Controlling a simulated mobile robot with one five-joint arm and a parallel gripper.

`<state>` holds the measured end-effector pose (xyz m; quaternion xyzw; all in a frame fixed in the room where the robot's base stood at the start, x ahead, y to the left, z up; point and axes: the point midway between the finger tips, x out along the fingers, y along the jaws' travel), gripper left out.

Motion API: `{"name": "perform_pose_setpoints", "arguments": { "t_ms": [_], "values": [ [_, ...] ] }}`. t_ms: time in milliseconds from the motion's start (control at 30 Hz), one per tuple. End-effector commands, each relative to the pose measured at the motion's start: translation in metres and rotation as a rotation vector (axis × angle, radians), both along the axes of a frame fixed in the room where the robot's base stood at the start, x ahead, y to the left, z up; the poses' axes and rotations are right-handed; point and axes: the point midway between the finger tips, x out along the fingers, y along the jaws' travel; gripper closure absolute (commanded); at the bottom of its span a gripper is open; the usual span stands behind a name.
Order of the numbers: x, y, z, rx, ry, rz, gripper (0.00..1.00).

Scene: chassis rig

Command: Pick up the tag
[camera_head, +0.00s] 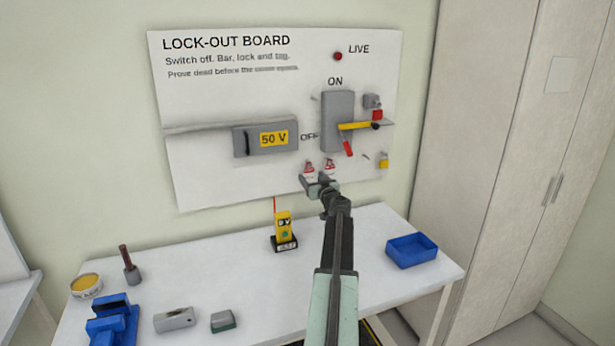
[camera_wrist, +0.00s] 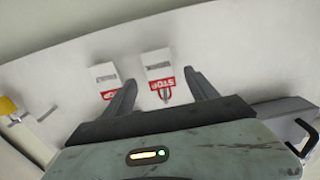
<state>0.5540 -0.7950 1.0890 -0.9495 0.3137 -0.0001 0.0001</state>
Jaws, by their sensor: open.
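Two white tags with red STOP print hang on the lock-out board (camera_head: 220,110), a left tag (camera_head: 308,168) and a right tag (camera_head: 329,164) in the head view. My gripper (camera_head: 318,181) is just below them, open and empty. In the wrist view the picture is turned over. One tag (camera_wrist: 163,84) shows between the spread fingers of my gripper (camera_wrist: 161,78), its print upside down. The other tag (camera_wrist: 104,80) is beyond the left finger. I cannot tell how far the fingertips are from the board.
Above the tags is a grey switch box (camera_head: 336,112) with a yellow bar (camera_head: 356,126). A grey 50 V box (camera_head: 265,138) is to the left. A yellow padlock (camera_head: 384,160) hangs at right. On the white table stand a yellow tester (camera_head: 283,228) and a blue tray (camera_head: 412,252).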

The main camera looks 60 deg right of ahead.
Motion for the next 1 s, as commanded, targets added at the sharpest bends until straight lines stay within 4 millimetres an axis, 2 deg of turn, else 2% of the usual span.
{"name": "perform_pose_setpoints", "arguments": {
  "t_ms": [33,100,333,367,567,600,833,967,1000],
  "values": [
    [0.011,-0.008,0.0,0.0,0.0,0.003,0.33],
    [0.019,-0.014,0.0,0.0,0.0,0.002,0.33],
    [0.022,-0.014,0.0,0.0,0.0,0.001,0.33],
    [0.022,-0.014,0.0,0.0,0.0,0.001,0.38],
    [0.022,-0.014,0.0,0.0,0.0,0.002,0.94],
    [0.022,-0.014,0.0,0.0,0.0,0.002,0.97],
    [0.023,-0.014,0.001,0.0,0.0,0.002,0.97],
    [0.022,-0.013,0.01,0.0,0.0,0.003,0.97],
    [0.016,-0.008,0.007,0.0,0.0,0.002,0.97]
  ]
}}
